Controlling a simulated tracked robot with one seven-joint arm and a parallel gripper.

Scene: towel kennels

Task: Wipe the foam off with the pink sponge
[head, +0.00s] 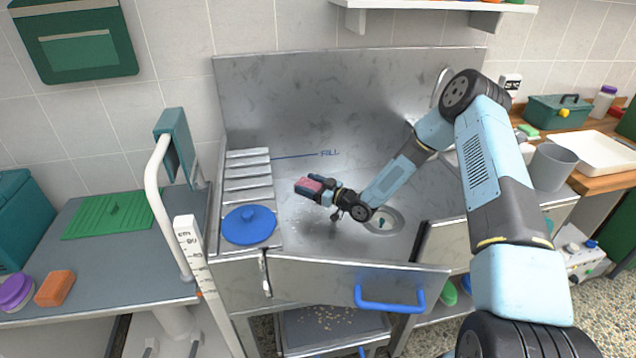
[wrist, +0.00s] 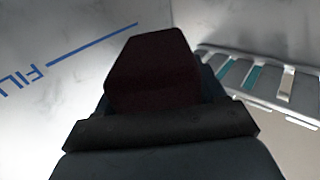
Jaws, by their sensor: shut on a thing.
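My gripper (head: 322,190) is shut on the pink sponge (head: 309,184) and holds it inside the steel tub (head: 350,95), near the middle. In the wrist view the sponge (wrist: 150,65) looks dark red and stands out beyond the jaws; the fingers are mostly hidden in shadow. I cannot tell whether the sponge touches the tub. Faint pale specks show on the tub floor left of my gripper; I cannot tell whether they are foam. No clear patch of foam stands out in either view.
A slatted rack (head: 248,175) and a blue round lid (head: 249,226) are at the tub's left. A drain (head: 383,222) lies right of my gripper. The front panel (head: 320,275) has a blue handle (head: 389,300). A white rail (head: 155,195) stands outside left.

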